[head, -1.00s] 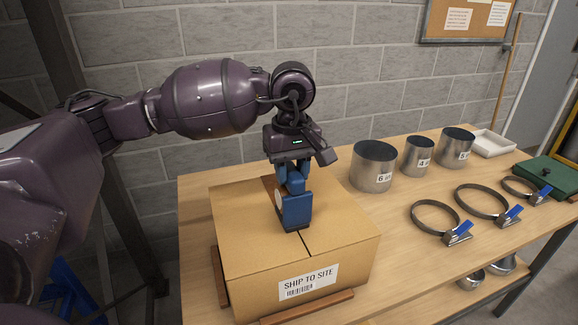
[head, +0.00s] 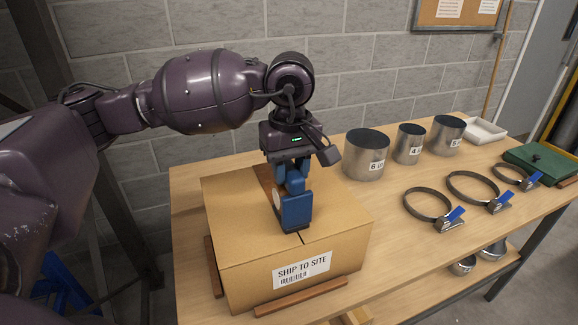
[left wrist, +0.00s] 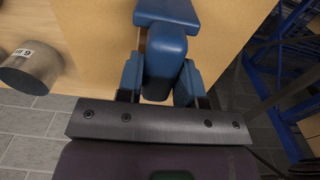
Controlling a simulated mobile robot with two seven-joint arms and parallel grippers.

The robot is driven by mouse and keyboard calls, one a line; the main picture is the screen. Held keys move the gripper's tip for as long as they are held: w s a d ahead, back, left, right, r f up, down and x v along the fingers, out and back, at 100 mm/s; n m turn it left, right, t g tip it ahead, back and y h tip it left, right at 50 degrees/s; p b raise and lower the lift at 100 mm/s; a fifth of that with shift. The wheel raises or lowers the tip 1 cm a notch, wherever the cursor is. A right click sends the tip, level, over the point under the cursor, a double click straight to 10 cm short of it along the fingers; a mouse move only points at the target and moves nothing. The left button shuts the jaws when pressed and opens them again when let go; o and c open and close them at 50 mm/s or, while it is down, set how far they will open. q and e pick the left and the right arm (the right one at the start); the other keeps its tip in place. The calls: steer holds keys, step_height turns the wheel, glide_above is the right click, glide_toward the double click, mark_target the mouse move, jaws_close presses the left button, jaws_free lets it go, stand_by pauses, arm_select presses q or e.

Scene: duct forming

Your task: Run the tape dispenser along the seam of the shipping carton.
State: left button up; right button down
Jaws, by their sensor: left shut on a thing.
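The shipping carton (head: 235,225) sits on the workbench with a "SHIP TO SITE" label on its front. A brown tape strip (head: 264,178) lies on its top behind the tape dispenser. My left gripper (head: 291,178) points down and is shut on the blue tape dispenser (head: 295,210). The dispenser is at the carton's top, close to the front edge, with a short dark piece of seam (head: 300,237) showing in front. In the left wrist view the dispenser (left wrist: 165,65) sits between both fingers, over the carton (left wrist: 100,40). The dispenser hides the middle of the seam. My right gripper is not in view.
Wooden strips (head: 300,297) lie along the carton's base. Several metal duct cylinders (head: 366,155) stand to the right, with ring clamps (head: 430,205) in front of them. A brick wall is behind.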

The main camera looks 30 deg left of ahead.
mark_target(299, 183)
arm_select(q)
steer(key=shift+s+f, duration=0.1)
steer(key=shift+f, duration=0.05)
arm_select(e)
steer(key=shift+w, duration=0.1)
arm_select(q)
steer(key=shift+s+d, duration=0.7)
steer(key=shift+d, duration=0.2)
steer(key=shift+s+d, duration=0.25)
steer(key=shift+d, duration=0.05)
steer(key=shift+s+d, duration=0.35)
steer(key=shift+d, duration=0.05)
steer(key=shift+s+d+r, duration=0.25)
steer(key=shift+s+d, duration=0.15)
steer(key=shift+d, duration=0.1)
steer(key=shift+s+d, duration=0.1)
steer(key=shift+d, duration=0.05)
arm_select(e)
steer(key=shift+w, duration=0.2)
arm_select(q)
steer(key=shift+r, duration=0.15)
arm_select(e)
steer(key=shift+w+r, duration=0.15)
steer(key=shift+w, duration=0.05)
